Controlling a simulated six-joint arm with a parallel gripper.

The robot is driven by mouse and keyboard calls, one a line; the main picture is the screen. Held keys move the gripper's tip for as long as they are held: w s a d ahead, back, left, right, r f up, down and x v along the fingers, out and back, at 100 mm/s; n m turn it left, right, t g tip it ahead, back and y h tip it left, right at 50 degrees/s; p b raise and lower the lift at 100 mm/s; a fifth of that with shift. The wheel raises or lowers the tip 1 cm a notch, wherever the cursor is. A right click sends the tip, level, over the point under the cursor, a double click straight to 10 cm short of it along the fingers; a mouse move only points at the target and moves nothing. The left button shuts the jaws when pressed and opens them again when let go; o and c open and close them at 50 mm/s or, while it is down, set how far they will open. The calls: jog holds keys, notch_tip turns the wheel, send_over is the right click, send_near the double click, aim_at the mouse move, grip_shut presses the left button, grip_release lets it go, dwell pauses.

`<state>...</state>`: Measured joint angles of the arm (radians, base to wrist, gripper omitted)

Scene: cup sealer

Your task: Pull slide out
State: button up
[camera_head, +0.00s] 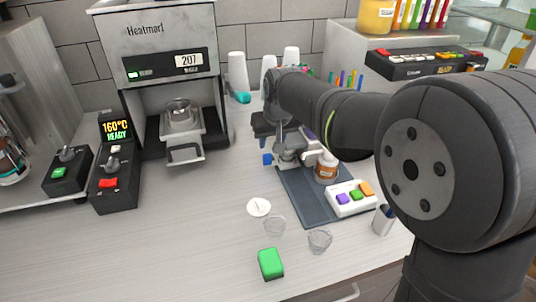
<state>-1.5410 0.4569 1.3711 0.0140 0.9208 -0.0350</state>
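The cup sealer (150,45) stands at the back left, grey, with a display reading 207. Its metal slide (184,138) lies between the dark base sides below the head. A round holder (179,111) sits on the slide, and its pale front handle (185,154) faces the front of the counter. My arm reaches in from the right. My gripper (286,154) is to the right of the slide, clearly apart from it, over the back of a dark mat. The fingers are small and partly mixed with objects behind, so I cannot tell whether they are open.
The dark mat (309,207) holds a brown-labelled jar (326,168) and a white button box (350,198). Clear cups (320,240), a white lid (259,207) and a green block (270,263) lie in front. A control box (113,180) stands left. Counter before the slide is clear.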

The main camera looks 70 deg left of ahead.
aim_at(268, 155)
jog(key=x, duration=0.8)
jog(key=shift+a+f, duration=0.1)
jog(key=shift+f, duration=0.15)
grip_shut()
